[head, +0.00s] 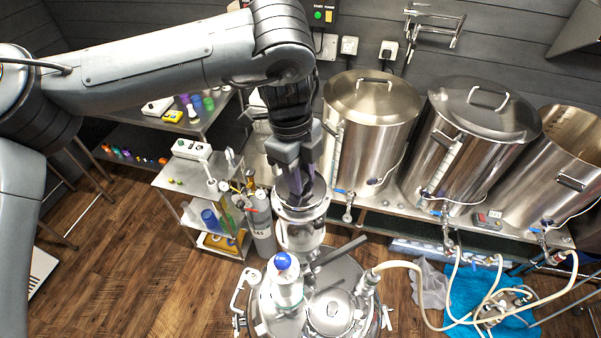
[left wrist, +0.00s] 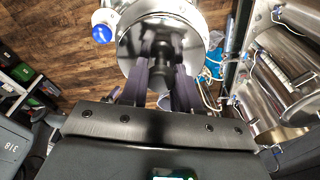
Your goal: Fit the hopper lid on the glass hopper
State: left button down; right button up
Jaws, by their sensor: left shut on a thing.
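My left gripper (head: 302,192) points down over the top of the glass hopper (head: 300,236), which stands on the steel vessel. Its two dark fingers, also in the left wrist view (left wrist: 164,88), are shut on the dark knob of the hopper lid (left wrist: 135,48). The lid is a round, shiny steel disc, seen at the hopper's top in the head view (head: 318,208). It looks roughly level and centred over the hopper. The fingers hide part of it, and I cannot tell whether it rests on the rim. My right gripper is not in view.
A blue-capped fitting (head: 283,262) rises from the steel vessel (head: 262,316) beside the hopper. Large steel kettles (head: 371,110) stand at the back right. A grey gas cylinder (head: 263,232) and a small cart (head: 172,178) are on the left. Pale hoses (head: 410,266) run right.

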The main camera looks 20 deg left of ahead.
pick_arm(q)
jog(key=shift+p, duration=0.8)
dwell(0.8)
jog(key=shift+f+b, duration=0.35)
jog(key=shift+f, duration=0.25)
dwell(0.4)
jog(key=c, duration=1.1)
grip_release()
jog(key=r+p, duration=0.3)
jog(key=shift+w+a+r, duration=0.1)
jog(key=shift+a, duration=0.15)
jog(key=shift+a+r, duration=0.1)
jog(key=shift+r, duration=0.45)
notch_tip(320, 180, up, 7)
jog(key=a, duration=0.1)
jog(key=shift+w+f, duration=0.15)
jog(key=shift+f, duration=0.05)
